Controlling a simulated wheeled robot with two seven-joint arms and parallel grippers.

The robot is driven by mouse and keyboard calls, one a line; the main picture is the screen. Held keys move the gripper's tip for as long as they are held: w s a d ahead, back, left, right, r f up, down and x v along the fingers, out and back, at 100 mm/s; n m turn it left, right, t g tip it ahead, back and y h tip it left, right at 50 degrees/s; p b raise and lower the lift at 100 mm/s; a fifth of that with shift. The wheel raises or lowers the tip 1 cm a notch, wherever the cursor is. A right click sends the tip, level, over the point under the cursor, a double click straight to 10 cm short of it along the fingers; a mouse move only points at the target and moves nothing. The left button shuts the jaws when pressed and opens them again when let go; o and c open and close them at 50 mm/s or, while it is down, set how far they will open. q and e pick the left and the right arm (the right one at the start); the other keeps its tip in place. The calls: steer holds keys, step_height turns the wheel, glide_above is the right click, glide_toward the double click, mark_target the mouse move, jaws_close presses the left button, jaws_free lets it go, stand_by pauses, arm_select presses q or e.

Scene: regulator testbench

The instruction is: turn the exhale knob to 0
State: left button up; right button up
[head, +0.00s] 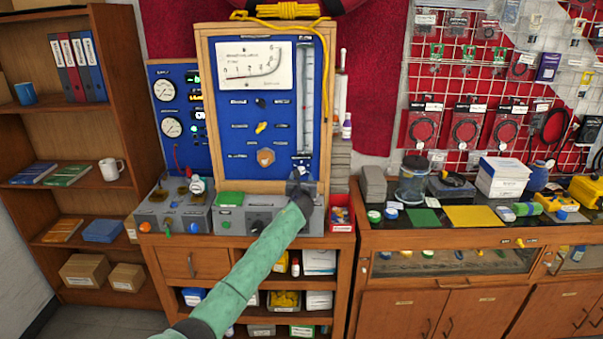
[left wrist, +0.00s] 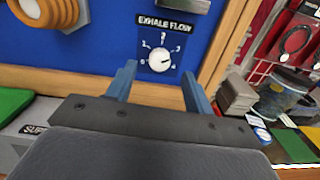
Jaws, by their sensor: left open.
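The exhale knob (left wrist: 160,60) is a small round white knob on a dark dial plate, under an EXHALE FLOW label (left wrist: 166,25) on the blue panel. Numbers ring the knob; its pointer appears to face right, but the exact setting is too small to read surely. My left gripper (left wrist: 159,78) is open, with one blue-grey finger on each side below the knob and nothing between them. It appears apart from the knob. In the head view, my left gripper (head: 299,178) is at the panel's lower right and largely covers the knob. My right gripper is not in view.
The wooden frame (left wrist: 225,45) borders the panel just right of the knob. An orange-brown hexagonal knob (head: 266,157) sits to its left. A grey box with a green top (head: 230,198) stands below the panel. A red bin (head: 341,214) is to the right.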

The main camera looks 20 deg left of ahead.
mark_target(302, 172)
arm_select(q)
steer(key=shift+p+x, duration=0.35)
steer(key=shift+x, duration=1.45)
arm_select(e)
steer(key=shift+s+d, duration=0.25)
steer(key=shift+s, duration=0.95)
arm_select(q)
steer(key=c, duration=1)
steer(key=shift+o, duration=0.2)
steer(key=shift+f, duration=0.1)
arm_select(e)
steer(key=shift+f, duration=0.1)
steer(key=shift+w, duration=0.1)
